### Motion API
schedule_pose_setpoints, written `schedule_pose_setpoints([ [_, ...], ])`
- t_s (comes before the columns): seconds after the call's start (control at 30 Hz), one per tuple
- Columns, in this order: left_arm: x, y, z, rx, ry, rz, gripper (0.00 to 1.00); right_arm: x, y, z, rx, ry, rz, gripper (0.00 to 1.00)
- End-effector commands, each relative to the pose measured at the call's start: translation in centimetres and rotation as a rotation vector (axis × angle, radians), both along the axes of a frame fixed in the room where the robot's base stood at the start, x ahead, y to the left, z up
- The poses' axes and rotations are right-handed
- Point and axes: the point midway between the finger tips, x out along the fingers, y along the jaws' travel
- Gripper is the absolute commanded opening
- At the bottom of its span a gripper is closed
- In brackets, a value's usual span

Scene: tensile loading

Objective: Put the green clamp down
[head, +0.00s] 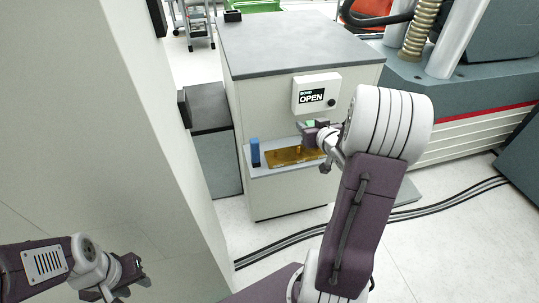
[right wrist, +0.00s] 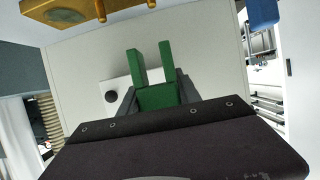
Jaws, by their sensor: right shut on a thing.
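The green clamp (right wrist: 158,94) is a U-shaped piece with two prongs, seen large in the right wrist view. It shows only as a small green patch (head: 310,124) in the head view. My right gripper (head: 308,128) is shut on it; the dark fingers flank its base in the right wrist view (right wrist: 158,98). The clamp is in the air in front of the white cabinet, below the OPEN display and above the shelf. My left gripper (head: 138,275) is empty at the lower left, far from the clamp, and its fingers look apart.
The cabinet (head: 285,95) carries a white display box (head: 316,94) reading OPEN. Its shelf (head: 258,172) holds a gold fixture (head: 290,156) with upright pins and a blue block (head: 255,152). My right arm hides the shelf's right end. Black cables (head: 275,244) cross the floor.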

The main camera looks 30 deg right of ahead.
Motion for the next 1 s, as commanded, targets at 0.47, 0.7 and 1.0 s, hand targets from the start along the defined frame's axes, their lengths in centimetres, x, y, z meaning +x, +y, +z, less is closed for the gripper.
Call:
schedule_pose_setpoints([
  [0.47, 0.0, 0.0, -4.2, 0.0, 0.0, 0.0, 0.36, 7.9, 7.5, -6.6, 0.001, 0.0, 0.005, 0.0],
  [0.7, 0.0, 0.0, -4.4, 0.0, 0.0, 0.0, 0.36, 8.2, 7.7, -7.2, 0.0, 0.002, 0.002, 0.0],
  [1.0, 0.0, 0.0, -5.7, 0.0, 0.0, 0.0, 0.36, 8.2, 7.7, -10.8, 0.0, -0.001, 0.001, 0.0],
])
